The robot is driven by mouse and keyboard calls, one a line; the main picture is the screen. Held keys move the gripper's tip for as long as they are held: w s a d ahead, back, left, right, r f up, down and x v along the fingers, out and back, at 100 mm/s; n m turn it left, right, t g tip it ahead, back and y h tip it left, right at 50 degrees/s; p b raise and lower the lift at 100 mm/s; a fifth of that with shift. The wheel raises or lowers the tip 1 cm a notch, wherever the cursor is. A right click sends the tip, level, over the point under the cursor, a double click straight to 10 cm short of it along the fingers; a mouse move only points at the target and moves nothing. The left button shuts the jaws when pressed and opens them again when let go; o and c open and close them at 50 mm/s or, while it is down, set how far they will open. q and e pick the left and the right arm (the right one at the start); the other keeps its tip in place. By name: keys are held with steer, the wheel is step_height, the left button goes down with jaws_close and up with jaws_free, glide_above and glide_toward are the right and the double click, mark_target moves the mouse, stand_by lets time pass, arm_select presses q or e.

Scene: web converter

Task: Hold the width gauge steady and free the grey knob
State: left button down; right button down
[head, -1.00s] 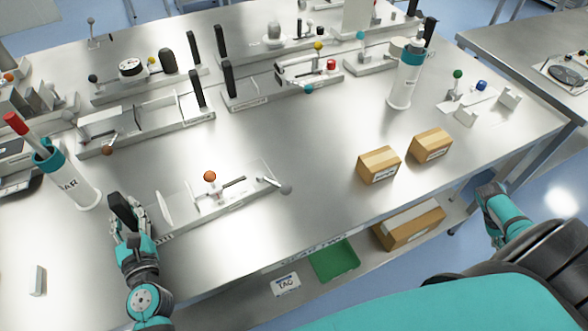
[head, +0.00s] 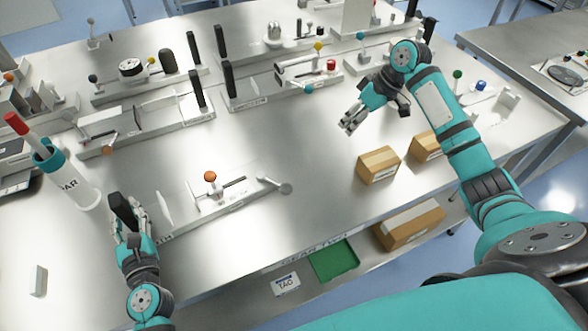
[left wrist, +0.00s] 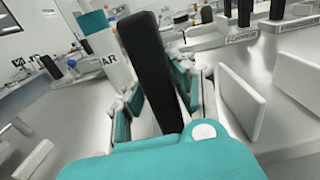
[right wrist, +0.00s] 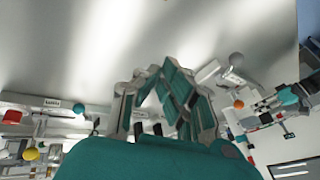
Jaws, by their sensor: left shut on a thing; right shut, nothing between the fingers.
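The width gauge (head: 222,203) lies on the near part of the steel table, a long pale fixture with an orange ball knob (head: 210,176) on top. The grey knob (head: 286,188) is at its right end, on a short lever; it also shows in the right wrist view (right wrist: 236,58). My left gripper (head: 128,217) is shut on the upright black handle (left wrist: 150,70) at the gauge's left end. My right gripper (head: 349,121) is shut and empty, above the table, up and right of the grey knob and apart from it.
Two cardboard boxes (head: 378,165) stand near the front edge under my right arm. Several other fixtures with black handles (head: 196,89) line the back. A white cylinder with a red-tipped tool (head: 78,185) stands at left. The table centre is clear.

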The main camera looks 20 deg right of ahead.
mark_target(276, 184)
steer(key=s+a+r+n+g+y, duration=0.1)
steer(key=a+r+n+y, duration=0.1)
steer(key=a, duration=0.6)
steer(key=shift+s+n+g, duration=0.25)
steer(key=shift+n+g, duration=0.05)
steer(key=shift+n, duration=0.3)
steer(key=x, duration=0.9)
steer(key=a, duration=0.1)
steer(key=s+a+f, duration=0.1)
steer(key=a, duration=0.1)
steer(key=shift+s+f, duration=0.15)
steer(key=shift+s, duration=0.05)
steer(key=shift+s+a+f, duration=0.1)
steer(key=shift+s+a, duration=0.2)
steer(key=shift+a, duration=0.1)
steer(key=shift+s+a+m+t, duration=0.35)
steer(key=shift+s+m+t, duration=0.25)
steer(key=shift+m, duration=0.4)
